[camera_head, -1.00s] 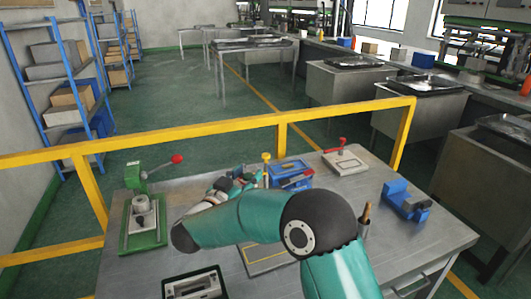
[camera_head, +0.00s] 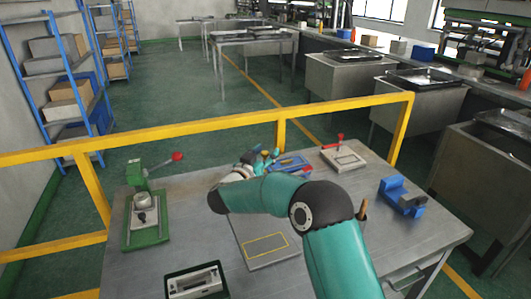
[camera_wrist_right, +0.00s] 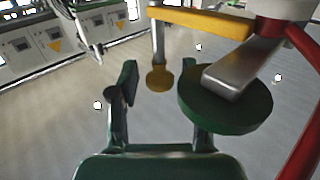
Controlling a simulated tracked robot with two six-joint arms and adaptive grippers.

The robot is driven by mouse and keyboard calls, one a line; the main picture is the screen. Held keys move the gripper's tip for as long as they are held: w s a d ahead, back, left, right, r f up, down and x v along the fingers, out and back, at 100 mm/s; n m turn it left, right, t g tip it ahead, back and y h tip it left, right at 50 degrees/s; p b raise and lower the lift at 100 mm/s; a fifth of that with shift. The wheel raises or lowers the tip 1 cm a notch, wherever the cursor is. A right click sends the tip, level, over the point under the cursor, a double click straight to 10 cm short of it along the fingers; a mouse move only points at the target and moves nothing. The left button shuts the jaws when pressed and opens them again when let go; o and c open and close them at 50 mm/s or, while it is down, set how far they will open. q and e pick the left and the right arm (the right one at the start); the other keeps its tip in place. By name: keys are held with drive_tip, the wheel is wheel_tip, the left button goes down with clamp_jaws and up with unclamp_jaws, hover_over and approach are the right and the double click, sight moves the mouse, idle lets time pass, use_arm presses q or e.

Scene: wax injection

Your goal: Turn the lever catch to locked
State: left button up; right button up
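A blue fixture (camera_head: 292,166) with red parts stands at the back of the grey table; my right gripper partly hides it in the head view. My right gripper (camera_head: 265,156) is beside its left end. In the right wrist view a yellow arm (camera_wrist_right: 205,22) with a grey stem ends in a yellow round knob (camera_wrist_right: 159,78), likely the lever catch. The right gripper (camera_wrist_right: 160,105) is open, and the knob appears between and beyond its fingers. A green disc (camera_wrist_right: 230,105) with a metal bar overlaps the right finger. Contact cannot be told. My left gripper is not in view.
A green press with a red knob (camera_head: 177,156) stands at the left. A pale plate with a red handle (camera_head: 342,158) is at the back right, a blue clamp (camera_head: 402,194) at the right. A dark tray (camera_head: 168,294) lies in front. A yellow rail (camera_head: 190,133) runs behind the table.

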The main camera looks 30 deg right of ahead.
clamp_jaws()
drive_tip(key=shift+n+t+y+b, duration=0.3)
drive_tip(key=shift+n+t+b, duration=0.1)
drive_tip(key=shift+t, duration=0.1)
unclamp_jaws()
drive_tip(key=shift+a, duration=0.1)
drive_tip(key=v, duration=1.1)
drive_tip(key=shift+s+a+f, duration=0.1)
drive_tip(key=shift+s+a, duration=0.15)
drive_tip(key=shift+s, duration=0.1)
